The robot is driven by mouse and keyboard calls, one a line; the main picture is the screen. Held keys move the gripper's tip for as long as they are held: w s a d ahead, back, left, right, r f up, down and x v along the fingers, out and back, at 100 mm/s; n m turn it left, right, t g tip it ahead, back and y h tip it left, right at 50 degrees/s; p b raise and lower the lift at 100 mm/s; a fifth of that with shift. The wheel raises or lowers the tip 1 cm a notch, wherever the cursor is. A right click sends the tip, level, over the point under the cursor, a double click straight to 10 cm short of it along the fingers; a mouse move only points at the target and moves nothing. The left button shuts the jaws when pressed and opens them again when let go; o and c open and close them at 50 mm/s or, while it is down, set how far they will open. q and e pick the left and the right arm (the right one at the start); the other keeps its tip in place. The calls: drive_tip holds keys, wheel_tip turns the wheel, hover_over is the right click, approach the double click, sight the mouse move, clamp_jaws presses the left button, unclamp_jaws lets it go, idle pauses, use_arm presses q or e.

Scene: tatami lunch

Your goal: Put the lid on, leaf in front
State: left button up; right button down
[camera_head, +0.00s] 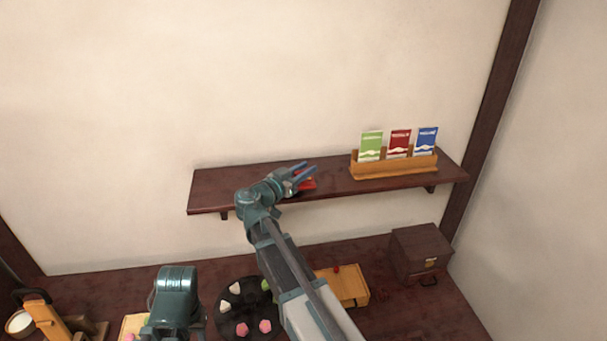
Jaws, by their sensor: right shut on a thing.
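I cannot tell whether this is the lid, and no leaf mark shows. My left gripper (174,333) is low at the bottom edge, over the left part of the table. Its fingers are mostly cut off, so its opening does not show.
The dark shelf (232,188) carries a wooden rack (390,168) with green, red and blue packets. On the table are a round black tray (238,312) with colored pieces, a light wooden box (350,287), a dark chest (420,250) and a wooden stand (45,317).

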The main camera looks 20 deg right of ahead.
drive_tip(key=shift+w+d+f+b, duration=0.25)
drive_tip(key=shift+w+f+b, duration=0.55)
drive_tip(key=shift+w+f, duration=0.35)
drive_tip(key=shift+r, duration=0.1)
drive_tip(key=shift+f, duration=0.2)
drive_tip(key=c, duration=0.6)
unclamp_jaws()
drive_tip(key=shift+c, duration=0.2)
drive_tip(key=shift+r, duration=0.15)
